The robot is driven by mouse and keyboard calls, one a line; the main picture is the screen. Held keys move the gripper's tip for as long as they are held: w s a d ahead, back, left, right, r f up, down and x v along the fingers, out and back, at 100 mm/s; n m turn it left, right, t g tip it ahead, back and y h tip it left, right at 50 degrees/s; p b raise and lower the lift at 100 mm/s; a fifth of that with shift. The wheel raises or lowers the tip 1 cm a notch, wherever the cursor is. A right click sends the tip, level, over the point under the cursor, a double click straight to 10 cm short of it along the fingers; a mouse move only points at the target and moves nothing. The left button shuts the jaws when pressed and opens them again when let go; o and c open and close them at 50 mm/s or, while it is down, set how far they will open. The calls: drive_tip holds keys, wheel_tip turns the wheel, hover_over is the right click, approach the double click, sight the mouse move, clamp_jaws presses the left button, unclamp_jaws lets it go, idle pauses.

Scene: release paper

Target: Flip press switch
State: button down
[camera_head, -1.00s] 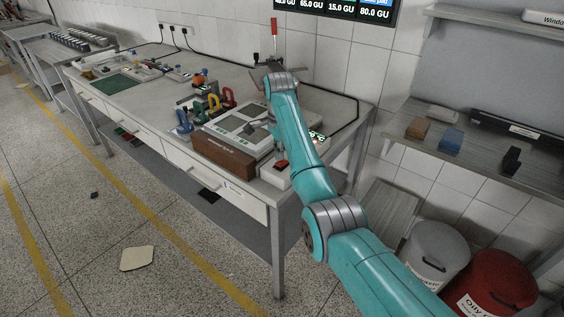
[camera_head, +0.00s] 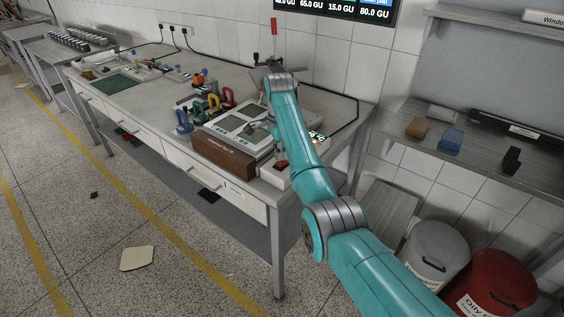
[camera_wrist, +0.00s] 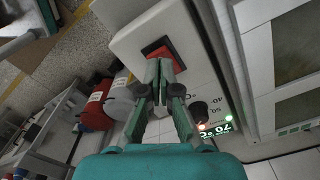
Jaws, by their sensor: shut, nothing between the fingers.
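The red rocker switch (camera_wrist: 163,52) sits in the pale housing of the press in the wrist view. It also shows as a small red patch (camera_head: 281,165) at the press's front right corner in the head view. My gripper (camera_wrist: 160,66) is shut and empty, with its fingertips at the switch's lower edge. The fingertips cover part of the switch, and I cannot tell whether they touch it. The press (camera_head: 237,122) lies at the right end of the bench. A black knob (camera_wrist: 198,110) and a lit temperature display (camera_wrist: 216,130) are beside the switch.
A brown box (camera_head: 223,156) stands along the press's front edge. Blue, yellow and red clamps (camera_head: 214,102) are left of it. A grey bin (camera_head: 434,250) and a red bin (camera_head: 497,285) stand on the floor at right. A shelf (camera_head: 480,160) is at right.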

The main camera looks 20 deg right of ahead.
sight(279, 164)
drive_tip(key=shift+f, duration=1.2)
idle(0.6)
drive_tip(key=shift+r, duration=3.55)
